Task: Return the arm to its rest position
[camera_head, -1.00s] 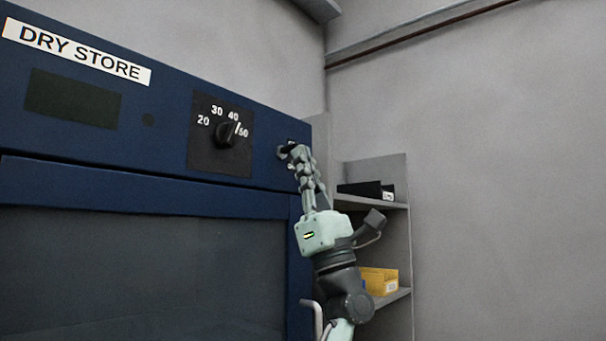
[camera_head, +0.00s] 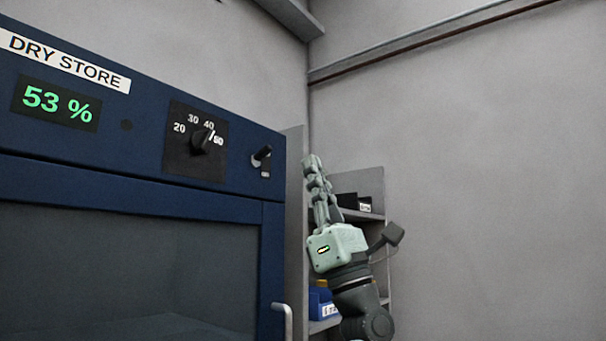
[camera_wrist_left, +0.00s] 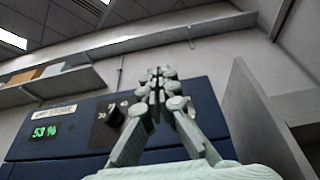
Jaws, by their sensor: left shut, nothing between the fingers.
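My left gripper (camera_head: 312,162) is shut and empty, pointing up just right of the blue dry store cabinet (camera_head: 235,192). It is apart from the toggle switch (camera_head: 262,157) on the cabinet's upper right front. In the left wrist view the closed fingers (camera_wrist_left: 160,76) show in front of the cabinet. The cabinet's display (camera_head: 55,103) is lit green and reads 53 %; it also shows in the left wrist view (camera_wrist_left: 45,131). The black dial (camera_head: 205,141) has its white mark near 50. My right gripper is out of view.
Open space lies in front of the bare wall (camera_head: 480,180) on the right.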

